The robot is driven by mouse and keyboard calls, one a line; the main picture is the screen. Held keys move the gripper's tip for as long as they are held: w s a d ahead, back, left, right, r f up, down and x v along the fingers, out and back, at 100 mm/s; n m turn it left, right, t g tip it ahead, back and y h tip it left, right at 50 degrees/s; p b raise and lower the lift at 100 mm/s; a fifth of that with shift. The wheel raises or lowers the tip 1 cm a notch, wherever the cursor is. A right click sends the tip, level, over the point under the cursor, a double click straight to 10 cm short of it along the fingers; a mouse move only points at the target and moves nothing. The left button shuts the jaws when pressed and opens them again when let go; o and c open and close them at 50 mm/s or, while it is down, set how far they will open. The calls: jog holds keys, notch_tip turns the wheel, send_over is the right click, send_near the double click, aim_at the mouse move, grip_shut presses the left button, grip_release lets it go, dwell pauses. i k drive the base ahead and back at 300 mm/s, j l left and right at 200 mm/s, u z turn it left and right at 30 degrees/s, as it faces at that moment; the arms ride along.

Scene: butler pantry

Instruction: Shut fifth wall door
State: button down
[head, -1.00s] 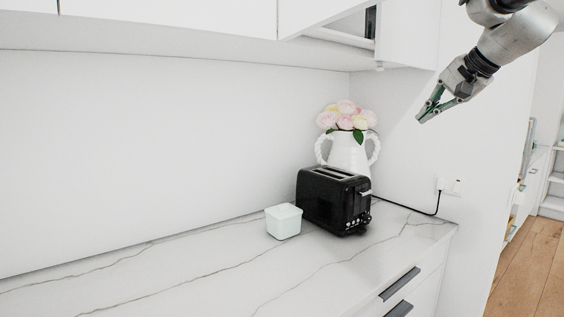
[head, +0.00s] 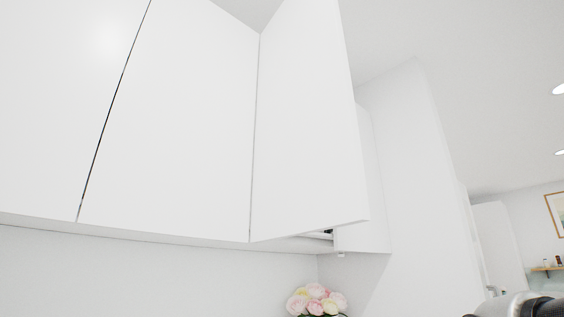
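A white wall-cabinet door (head: 308,125) stands open in the head view, right of the centre. It juts out from the cabinet row, and its free edge is on the right. It has no visible handle. Most of the cabinet's inside is hidden behind it; a small dark gap shows below its lower right corner. I cannot tell the door's number in the row. My gripper is out of view; only part of my arm shows at the bottom right corner, apart from the door.
Flat shut cabinet doors (head: 180,120) fill the left. Pink and white flowers (head: 316,300) show below the cabinets. A white wall (head: 410,160) stands right of the cabinets. Space in front of the open door looks clear. A shelf (head: 548,268) is far right.

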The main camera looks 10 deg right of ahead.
aim_at(309, 175)
jog(key=k+j, duration=0.1)
jog(key=k, duration=0.35)
jog(key=k+u, duration=0.1)
jog(key=k, duration=0.35)
jog(key=k+j, duration=0.2)
jog(key=k, duration=0.25)
jog(key=l+u, duration=0.05)
